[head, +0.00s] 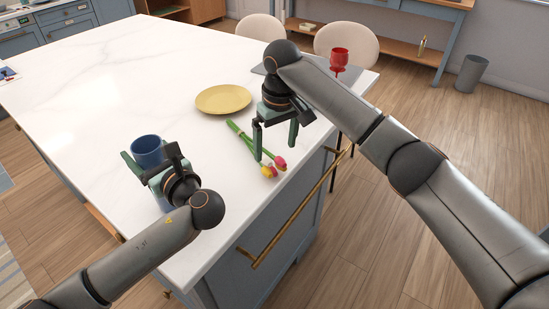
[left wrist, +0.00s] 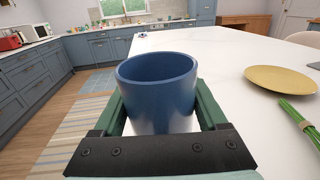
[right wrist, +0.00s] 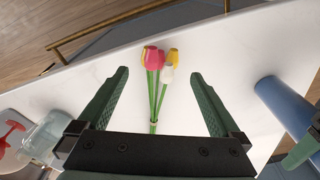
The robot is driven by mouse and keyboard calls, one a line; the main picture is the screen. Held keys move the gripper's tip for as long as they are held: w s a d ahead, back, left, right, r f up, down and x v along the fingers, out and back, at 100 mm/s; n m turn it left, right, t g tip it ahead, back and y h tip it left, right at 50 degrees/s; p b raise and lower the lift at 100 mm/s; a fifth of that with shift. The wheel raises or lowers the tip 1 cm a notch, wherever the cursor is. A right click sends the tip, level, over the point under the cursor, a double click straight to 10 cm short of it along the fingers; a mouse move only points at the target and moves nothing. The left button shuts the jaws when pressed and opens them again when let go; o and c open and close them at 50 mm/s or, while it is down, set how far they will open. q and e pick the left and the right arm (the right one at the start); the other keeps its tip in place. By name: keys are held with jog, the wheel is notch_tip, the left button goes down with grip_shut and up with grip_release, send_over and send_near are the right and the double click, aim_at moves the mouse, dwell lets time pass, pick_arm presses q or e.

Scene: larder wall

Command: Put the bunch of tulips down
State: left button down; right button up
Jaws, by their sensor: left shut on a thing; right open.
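The bunch of tulips (head: 269,170), with red and yellow heads and green stems, lies flat on the white counter near its front edge. It also shows in the right wrist view (right wrist: 153,90), and its stems show in the left wrist view (left wrist: 301,122). My right gripper (head: 275,150) is open above the tulips. In the right wrist view its fingers (right wrist: 160,75) stand apart on either side of the bunch, not touching it. My left gripper (head: 150,161) is shut on a blue cup (left wrist: 157,95) at the counter's left side. Whether the cup touches the counter is hidden.
A yellow plate (head: 223,99) lies on the counter behind the tulips. A red goblet (head: 340,57) stands at the far right, partly near my right arm. A clear container (right wrist: 48,135) shows in the right wrist view. The counter's back left (head: 110,60) is clear.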

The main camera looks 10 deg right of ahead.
jog(key=r, duration=0.5)
jog(key=shift+s+d+r, duration=0.1)
jog(key=shift+s+r, duration=0.15)
jog(key=shift+r, duration=0.1)
pick_arm(q)
grip_release()
